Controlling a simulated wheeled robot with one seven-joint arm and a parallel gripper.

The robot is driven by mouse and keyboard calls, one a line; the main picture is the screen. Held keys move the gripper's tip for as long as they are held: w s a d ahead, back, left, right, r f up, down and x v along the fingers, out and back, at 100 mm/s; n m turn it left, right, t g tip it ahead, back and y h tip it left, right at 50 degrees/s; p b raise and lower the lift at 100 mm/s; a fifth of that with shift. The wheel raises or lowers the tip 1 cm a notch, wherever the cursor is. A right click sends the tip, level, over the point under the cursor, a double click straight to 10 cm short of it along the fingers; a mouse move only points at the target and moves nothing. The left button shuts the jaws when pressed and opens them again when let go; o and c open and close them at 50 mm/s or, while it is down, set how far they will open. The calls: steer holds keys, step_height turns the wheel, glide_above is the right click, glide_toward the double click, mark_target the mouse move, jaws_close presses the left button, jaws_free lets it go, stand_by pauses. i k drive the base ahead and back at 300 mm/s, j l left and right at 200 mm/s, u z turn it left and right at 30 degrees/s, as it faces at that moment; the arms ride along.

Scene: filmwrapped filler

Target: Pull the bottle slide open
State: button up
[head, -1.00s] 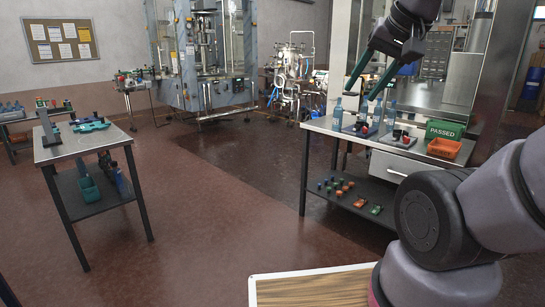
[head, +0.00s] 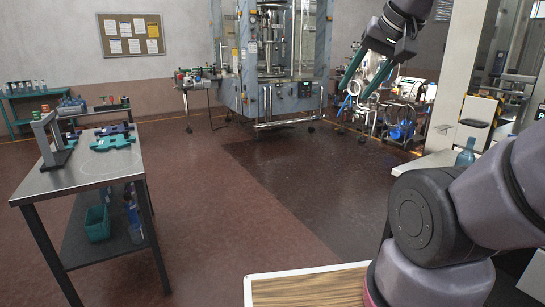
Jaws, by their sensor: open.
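My gripper (head: 354,93) is in the upper right of the head view, pointing down and to the left. Its two teal fingers are apart with nothing between them. In the picture it overlaps the metal equipment at the back, but it is in the air, apart from everything. I cannot pick out the bottle slide for sure. A tall grey-blue filling machine (head: 255,98) stands at the back wall. A steel table (head: 60,182) at the left bears teal and purple fixtures (head: 112,142) and a small stand (head: 50,140).
A lower shelf (head: 80,255) under the steel table holds a teal bin (head: 97,223) and bottles. A side table with small items (head: 197,77) adjoins the machine. A bench with a blue bottle (head: 465,153) is partly hidden by my arm at the right. The middle floor (head: 210,200) is clear.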

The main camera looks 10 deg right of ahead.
mark_target(478, 114)
steer(key=i+u, duration=0.35)
steer(key=i, duration=1)
steer(key=i+l+z, duration=0.1)
steer(key=i+z, duration=0.7)
steer(key=i+j+z, duration=0.1)
steer(key=i+z, duration=0.3)
steer(key=i+j+z, duration=0.25)
steer(key=z, duration=0.15)
steer(key=i+j+z, duration=0.15)
steer(key=i+z, duration=0.35)
steer(key=i+j+z, duration=0.3)
steer(key=i+z, duration=0.2)
